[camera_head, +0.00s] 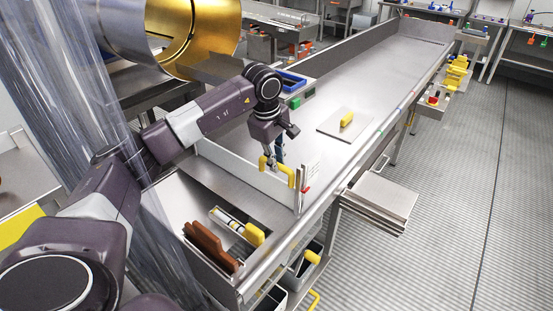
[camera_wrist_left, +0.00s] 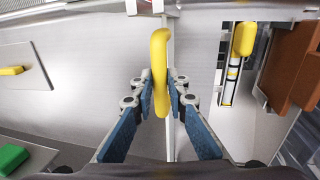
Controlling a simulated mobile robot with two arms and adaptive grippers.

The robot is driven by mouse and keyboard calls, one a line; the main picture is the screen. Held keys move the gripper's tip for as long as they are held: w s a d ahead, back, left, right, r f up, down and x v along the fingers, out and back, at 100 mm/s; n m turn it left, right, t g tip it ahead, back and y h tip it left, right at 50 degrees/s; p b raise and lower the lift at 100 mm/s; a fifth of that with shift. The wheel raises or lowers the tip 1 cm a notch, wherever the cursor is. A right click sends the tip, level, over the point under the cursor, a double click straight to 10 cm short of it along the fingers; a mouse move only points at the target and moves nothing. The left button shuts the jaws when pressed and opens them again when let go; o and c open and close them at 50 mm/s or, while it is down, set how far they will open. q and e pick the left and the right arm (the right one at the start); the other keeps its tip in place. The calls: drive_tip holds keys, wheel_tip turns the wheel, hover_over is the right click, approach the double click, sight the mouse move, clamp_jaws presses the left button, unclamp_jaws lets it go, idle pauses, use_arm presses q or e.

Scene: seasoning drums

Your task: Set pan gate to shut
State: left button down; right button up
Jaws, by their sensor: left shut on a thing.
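The pan gate (camera_head: 235,167) is an upright metal plate set across the long steel pan (camera_head: 385,72). A yellow handle (camera_head: 291,176) stands on its top edge near the pan's front side. My left gripper (camera_head: 272,164) reaches down over the gate and is shut on this handle. In the left wrist view the yellow handle (camera_wrist_left: 160,55) sits between the blue-padded fingers (camera_wrist_left: 163,88), with the gate's thin edge (camera_wrist_left: 170,135) running below it. The fingers hide part of the handle in the head view. My right gripper is not in view.
A flat plate with a yellow grip (camera_head: 347,119) lies in the pan beyond the gate. On the near side are a brown wooden piece (camera_head: 210,246) and a yellow-handled tool (camera_head: 253,234). A gold-lined drum (camera_head: 205,40) hangs at upper left. The floor at right is clear.

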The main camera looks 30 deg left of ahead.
use_arm(q)
drive_tip(key=shift+s+d+f, duration=0.1)
drive_tip(key=shift+s+f, duration=0.05)
drive_tip(key=shift+f, duration=0.05)
drive_tip(key=c, duration=1.9)
unclamp_jaws()
drive_tip(key=shift+r, duration=0.2)
drive_tip(key=r, duration=0.3)
drive_tip(key=s+r, duration=0.1)
drive_tip(key=r, duration=0.3)
drive_tip(key=s+r, duration=0.1)
drive_tip(key=r, duration=0.3)
drive_tip(key=shift+r, duration=0.15)
